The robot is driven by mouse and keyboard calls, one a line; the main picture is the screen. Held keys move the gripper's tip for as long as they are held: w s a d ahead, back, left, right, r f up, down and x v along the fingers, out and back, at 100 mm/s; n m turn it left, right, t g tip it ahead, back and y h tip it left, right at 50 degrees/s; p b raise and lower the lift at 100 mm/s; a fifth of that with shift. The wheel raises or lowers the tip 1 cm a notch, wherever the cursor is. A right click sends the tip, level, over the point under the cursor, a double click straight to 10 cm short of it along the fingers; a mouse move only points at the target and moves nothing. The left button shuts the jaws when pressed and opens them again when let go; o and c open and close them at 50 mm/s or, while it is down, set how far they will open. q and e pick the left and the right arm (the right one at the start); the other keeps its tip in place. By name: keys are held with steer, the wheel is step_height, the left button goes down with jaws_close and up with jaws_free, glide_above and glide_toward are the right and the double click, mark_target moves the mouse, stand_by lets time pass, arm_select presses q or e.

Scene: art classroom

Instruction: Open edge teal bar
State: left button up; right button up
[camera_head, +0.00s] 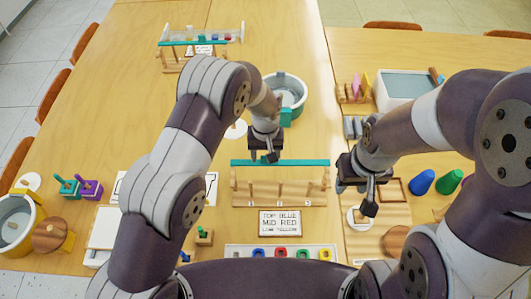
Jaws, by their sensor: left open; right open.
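A teal bar (295,162) lies along the top of a wooden rack (290,190) at the middle of the table. The rack has several upright posts and a wooden base. My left gripper (265,157) is open just above the bar's left half; I cannot tell whether it touches the bar. My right gripper (357,193) is open, to the right of the rack, above the right table. A second teal bar (192,43) tops a similar rack at the far left.
A sign card (280,222) and a tray of coloured pieces (255,251) lie in front of the rack. A round tub (287,92) stands behind it. Blue and green cones (422,182) stand at right. A grey-topped bin (407,86) is at the back right.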

arm_select(q)
step_height(320, 180, up, 13)
steer(key=b, duration=0.2)
steer(key=shift+f, duration=0.2)
steer(key=shift+w, duration=0.1)
steer(key=s+a+r+t, duration=0.1)
steer(key=s+a, duration=1.7)
steer(key=shift+s+a+r, duration=0.2)
steer(key=shift+s+r, duration=0.15)
steer(key=shift+s, duration=0.1)
